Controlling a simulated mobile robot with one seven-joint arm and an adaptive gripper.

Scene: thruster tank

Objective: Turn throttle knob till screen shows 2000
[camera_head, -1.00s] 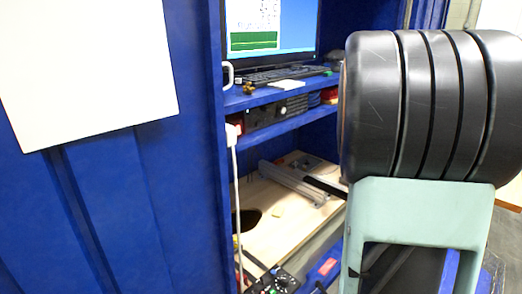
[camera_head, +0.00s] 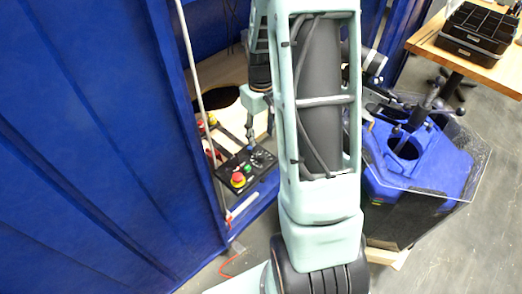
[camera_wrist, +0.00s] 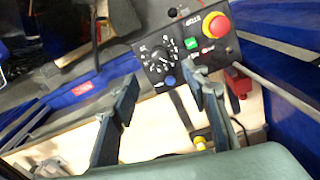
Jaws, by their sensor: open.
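The black control panel (camera_head: 232,163) stands at the cabinet opening in the head view and also shows in the wrist view (camera_wrist: 142,47). The round throttle knob (camera_wrist: 160,62) has a white scale around it on the panel. A blue button (camera_wrist: 170,80), a green switch (camera_wrist: 190,43) and a red emergency stop (camera_wrist: 215,25) sit near it. My gripper (camera_wrist: 165,84) is open and empty, its fingers spread on either side below the knob, apart from it. In the head view my gripper (camera_head: 250,138) is over the panel's far edge. The screen is not in view now.
Blue cabinet walls (camera_head: 95,120) stand left of the panel. A white pole (camera_head: 195,80) runs down beside the opening. A blue tank unit with a clear top (camera_head: 440,160) stands to the right. A wooden table (camera_head: 490,70) holds a black tray at the back right.

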